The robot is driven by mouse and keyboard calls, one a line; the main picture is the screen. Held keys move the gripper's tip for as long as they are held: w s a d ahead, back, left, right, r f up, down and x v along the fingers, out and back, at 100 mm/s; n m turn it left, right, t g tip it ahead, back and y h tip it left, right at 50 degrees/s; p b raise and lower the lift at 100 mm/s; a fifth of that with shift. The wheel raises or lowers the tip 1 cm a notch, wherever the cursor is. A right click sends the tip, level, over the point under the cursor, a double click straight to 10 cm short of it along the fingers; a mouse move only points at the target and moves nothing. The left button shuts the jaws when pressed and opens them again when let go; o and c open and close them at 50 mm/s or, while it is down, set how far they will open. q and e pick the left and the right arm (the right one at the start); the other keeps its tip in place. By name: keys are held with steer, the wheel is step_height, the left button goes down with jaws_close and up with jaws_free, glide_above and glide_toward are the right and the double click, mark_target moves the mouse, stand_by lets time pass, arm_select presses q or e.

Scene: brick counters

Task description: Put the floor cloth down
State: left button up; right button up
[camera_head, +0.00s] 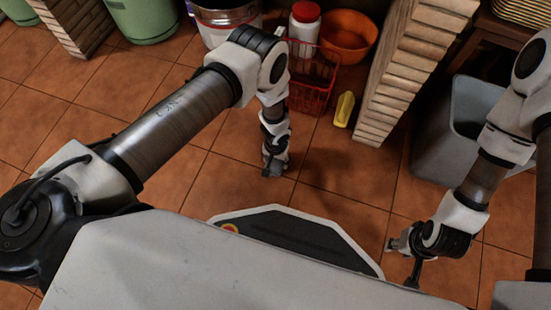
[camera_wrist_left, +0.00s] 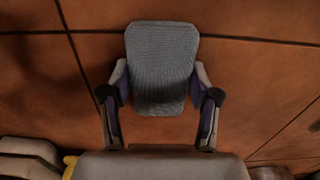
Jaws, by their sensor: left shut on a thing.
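The floor cloth (camera_wrist_left: 161,62) is a grey, woven, rounded rectangle, seen in the left wrist view between the two fingers of my left gripper (camera_wrist_left: 160,98). The fingers are shut on its near part, and its far end sticks out beyond them. Tiled floor lies behind it; I cannot tell whether the cloth touches the floor. In the head view my left gripper (camera_head: 272,168) points down over the tiles in front of the red basket, and the cloth is mostly hidden there. My right gripper (camera_head: 400,255) is low at the right; its fingers are too unclear to judge.
A red wire basket (camera_head: 313,85), an orange bowl (camera_head: 349,36), a white jar with red lid (camera_head: 304,25) and a yellow object (camera_head: 344,109) stand beyond the left gripper. A brick pillar (camera_head: 410,65) and grey bin (camera_head: 440,125) are right. Floor tiles (camera_head: 215,170) are clear leftward.

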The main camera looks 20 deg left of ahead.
mark_target(276, 160)
arm_select(q)
steer(key=o, duration=1.2)
steer(key=shift+r+p, duration=0.4)
steer(key=shift+p, duration=0.1)
step_height(276, 160, up, 12)
steer(key=p, duration=0.8)
steer(key=shift+f, duration=0.25)
